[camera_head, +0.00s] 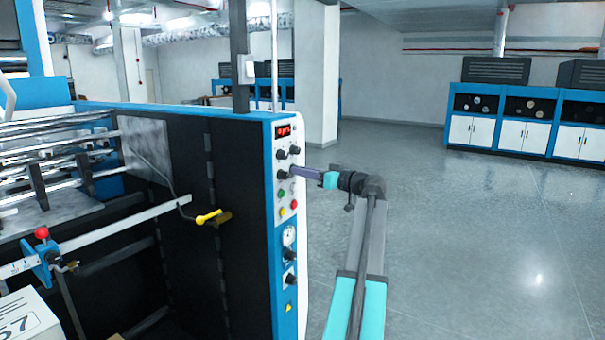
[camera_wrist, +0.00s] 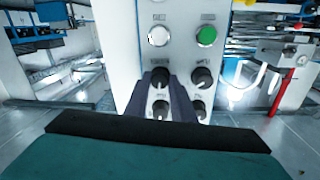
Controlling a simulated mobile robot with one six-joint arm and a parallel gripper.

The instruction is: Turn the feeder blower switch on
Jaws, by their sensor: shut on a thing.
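The control panel (camera_head: 285,225) is a white and blue upright strip on the end of the machine. It carries a red display, several black rotary knobs and coloured buttons. In the wrist view, black knobs stand in pairs below a white button (camera_wrist: 159,36) and a green button (camera_wrist: 206,36). My gripper (camera_head: 293,172) reaches the panel from the right, below the display. Its dark fingers (camera_wrist: 161,80) stand on both sides of the upper left black knob (camera_wrist: 160,76) and are shut on it. The labels are too small to read, so I cannot tell which knob is the feeder blower switch.
A yellow-handled crank (camera_head: 208,217) sticks out left of the panel. A red-knobbed lever (camera_head: 41,233) is farther left. Lower on the panel are a gauge (camera_head: 289,236) and more knobs. Open grey floor (camera_head: 480,230) lies to the right, with blue and white cabinets (camera_head: 520,125) at the back.

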